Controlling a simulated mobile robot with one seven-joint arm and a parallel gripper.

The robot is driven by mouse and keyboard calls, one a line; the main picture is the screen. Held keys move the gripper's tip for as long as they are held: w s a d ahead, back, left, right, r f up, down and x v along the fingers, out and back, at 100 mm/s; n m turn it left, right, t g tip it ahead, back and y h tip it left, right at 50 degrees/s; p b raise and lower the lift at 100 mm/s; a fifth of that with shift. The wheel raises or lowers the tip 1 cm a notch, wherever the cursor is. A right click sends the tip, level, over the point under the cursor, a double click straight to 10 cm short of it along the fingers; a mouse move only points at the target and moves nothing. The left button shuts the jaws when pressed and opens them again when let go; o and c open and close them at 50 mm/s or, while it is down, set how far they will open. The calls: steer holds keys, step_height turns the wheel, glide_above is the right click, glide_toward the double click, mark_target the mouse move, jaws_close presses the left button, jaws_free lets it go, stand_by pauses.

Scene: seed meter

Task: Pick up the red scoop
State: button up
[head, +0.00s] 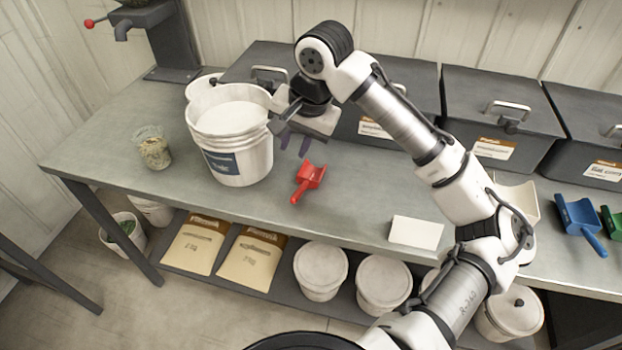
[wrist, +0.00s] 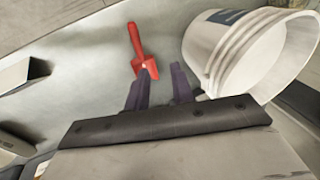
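The red scoop (head: 309,178) lies on the grey workbench, right of the white bucket, its handle pointing to the bench's front edge. It also shows in the wrist view (wrist: 137,46), its lower end partly hidden behind the left finger. My gripper (head: 295,144) is open and empty. In the head view its dark purple fingers are behind the scoop, close to the bucket. In the wrist view the gap between the fingertips (wrist: 161,74) lies right of the scoop's bowl. I cannot tell whether the left finger touches the scoop.
The white bucket (head: 232,160) of pale powder stands close left of my gripper and also fills the wrist view's right side (wrist: 235,50). A glass jar (head: 153,149), dark lidded bins (head: 500,110), a white block (head: 415,232) and a blue scoop (head: 577,216) are around.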

steer(key=s+d+f+m+g, duration=0.1)
steer(key=s+d, duration=0.1)
steer(key=p, duration=0.1)
glide_above(301, 189)
steer(key=shift+h, duration=0.3)
steer(key=f, duration=0.4)
steer(key=s+f, duration=0.1)
steer(key=f, duration=0.2)
steer(key=shift+d, duration=0.25)
steer(key=shift+w+d+p+x, duration=0.15)
steer(key=shift+p+x, duration=0.45)
steer(key=shift+x, duration=1.05)
steer(key=shift+w+d+p+x, duration=0.1)
steer(key=shift+p+x, duration=0.45)
steer(key=shift+x, duration=1.1)
jaws_close()
